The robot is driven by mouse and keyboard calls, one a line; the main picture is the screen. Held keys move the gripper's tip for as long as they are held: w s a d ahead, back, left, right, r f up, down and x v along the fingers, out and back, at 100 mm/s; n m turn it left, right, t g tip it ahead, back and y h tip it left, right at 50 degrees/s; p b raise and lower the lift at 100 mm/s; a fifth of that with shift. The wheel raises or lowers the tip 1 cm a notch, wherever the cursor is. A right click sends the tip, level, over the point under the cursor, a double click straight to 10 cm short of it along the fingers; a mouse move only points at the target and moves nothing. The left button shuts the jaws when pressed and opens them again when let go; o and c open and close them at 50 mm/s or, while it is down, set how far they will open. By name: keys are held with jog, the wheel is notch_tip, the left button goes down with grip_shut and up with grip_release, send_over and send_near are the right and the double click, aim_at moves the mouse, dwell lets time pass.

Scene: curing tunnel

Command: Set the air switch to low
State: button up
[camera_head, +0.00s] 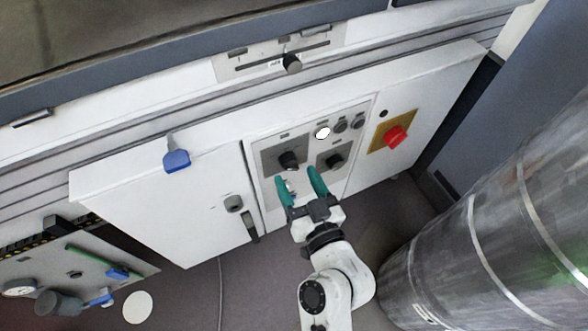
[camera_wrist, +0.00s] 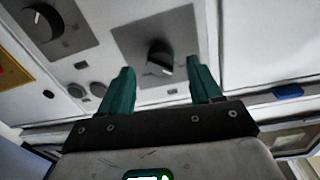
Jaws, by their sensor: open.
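Two dark rotary knobs sit on grey plates on the white control panel: a left knob (camera_head: 290,160) and a right knob (camera_head: 333,160). I cannot read which is the air switch, nor their position marks.
A red knob on a yellow plate (camera_head: 396,137) is to the right. A slider (camera_head: 291,63) is above. A white door (camera_head: 165,210) with a blue catch (camera_head: 176,161) is to the left. A large metal cylinder (camera_head: 490,230) stands close at right.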

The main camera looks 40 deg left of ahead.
aim_at(290, 163)
jog(key=shift+x, duration=1.25)
jog(key=shift+c, duration=0.2)
jog(key=c, duration=1)
jog(key=shift+m, duration=0.4)
jog(key=m+p, duration=0.1)
jog(key=m, duration=0.2)
jog(key=shift+r+m+p, duration=0.15)
jog(key=shift+m+p, duration=0.15)
jog(key=shift+p, duration=0.1)
jog(key=m+p, duration=0.2)
jog(key=m, duration=0.3)
